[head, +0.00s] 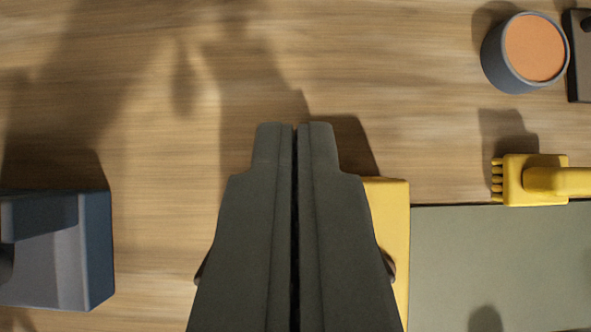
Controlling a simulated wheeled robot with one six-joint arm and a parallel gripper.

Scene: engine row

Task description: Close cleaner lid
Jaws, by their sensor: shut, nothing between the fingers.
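My gripper (295,130) points up the picture from the bottom centre, with its two dark grey fingers pressed together and nothing between them. It covers much of a yellow block or panel (397,230), whose right edge shows beside the fingers. A blue-grey box (98,250) is cut off at the left edge, apart from the gripper, with a darker sloped or recessed part on top. I cannot tell which of these, if any, is the cleaner or its lid.
A grey-green flat panel (480,260) lies at lower right. A yellow brush-like tool (530,180) lies at its upper edge. A dark round pot with an orange top (534,48) and a dark block (579,75) are at upper right. The wooden surface (400,90) is clear ahead.

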